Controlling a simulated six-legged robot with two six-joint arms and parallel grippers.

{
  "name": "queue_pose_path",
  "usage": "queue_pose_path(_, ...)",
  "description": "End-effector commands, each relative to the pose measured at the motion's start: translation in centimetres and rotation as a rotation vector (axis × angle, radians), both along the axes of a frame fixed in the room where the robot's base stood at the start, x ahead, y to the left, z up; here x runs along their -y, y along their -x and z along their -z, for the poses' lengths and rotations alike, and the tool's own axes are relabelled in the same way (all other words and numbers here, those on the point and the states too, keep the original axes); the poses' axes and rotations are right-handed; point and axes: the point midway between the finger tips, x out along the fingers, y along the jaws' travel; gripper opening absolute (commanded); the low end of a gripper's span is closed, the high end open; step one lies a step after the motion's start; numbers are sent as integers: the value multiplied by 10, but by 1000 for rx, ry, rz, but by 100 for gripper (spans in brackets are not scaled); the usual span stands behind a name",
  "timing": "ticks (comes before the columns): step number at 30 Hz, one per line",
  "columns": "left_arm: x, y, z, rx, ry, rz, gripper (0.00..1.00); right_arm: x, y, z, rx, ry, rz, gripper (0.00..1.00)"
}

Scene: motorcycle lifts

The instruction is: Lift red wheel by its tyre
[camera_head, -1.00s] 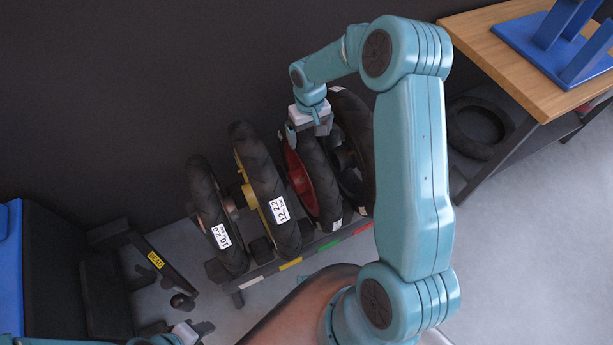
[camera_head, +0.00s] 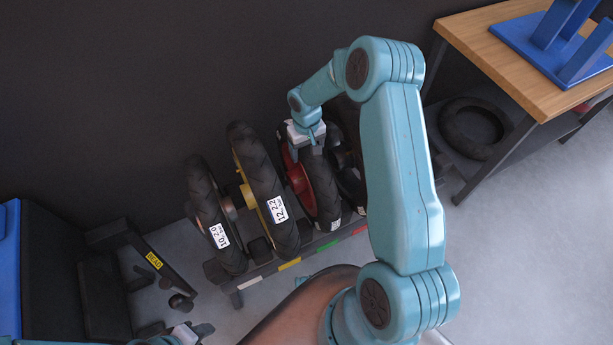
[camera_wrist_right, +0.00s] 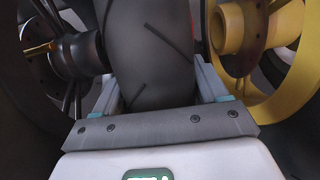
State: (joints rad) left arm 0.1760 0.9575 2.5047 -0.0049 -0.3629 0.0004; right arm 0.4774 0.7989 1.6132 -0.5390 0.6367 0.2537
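The red wheel (camera_head: 299,178), with a black tyre (camera_head: 322,185), stands upright in a rack, between the yellow wheel (camera_head: 247,194) and a dark wheel at its right. My right gripper (camera_head: 305,142) is at the top of its tyre and hides part of it. In the right wrist view, the gripper's fingers (camera_wrist_right: 160,88) straddle the tyre (camera_wrist_right: 150,50), one on each side, with narrow gaps; the fingertips are hidden. My left gripper (camera_head: 198,331) is at the bottom edge, away from the wheels; its finger spacing is unclear.
The rack (camera_head: 262,274) has coloured labels along its front. Another tyred wheel (camera_head: 210,215) stands at its left end. A wooden bench (camera_head: 500,55) is at the upper right, with a loose tyre (camera_head: 447,125) beneath it. Grey floor is clear at the right.

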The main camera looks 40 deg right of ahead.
Motion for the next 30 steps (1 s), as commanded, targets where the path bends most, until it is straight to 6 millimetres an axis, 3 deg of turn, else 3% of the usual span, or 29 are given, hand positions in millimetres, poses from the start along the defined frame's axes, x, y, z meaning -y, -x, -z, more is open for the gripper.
queue_pose_path(1, 0, 0, 0, 0, 0, 0, 43, 0, -1, 0, 2, 1, -1, 39)
queue_pose_path(3, 0, 0, 0, 0, 0, 0, 43, 0, -1, 0, 3, 1, -1, 16)
queue_pose_path(5, 0, 0, 0, 0, 0, 0, 43, 0, -1, 0, 3, 1, -1, 0)
queue_pose_path(17, 0, 0, -1, 0, 0, 0, 43, 2, -4, -12, 14, 5, -1, 0)
queue_pose_path(23, 0, 0, -5, 0, 0, 0, 43, 2, -4, -46, 16, 6, 0, 0)
queue_pose_path(30, 0, 0, -10, 0, 0, 0, 43, 2, -4, -107, 16, 6, 1, 0)
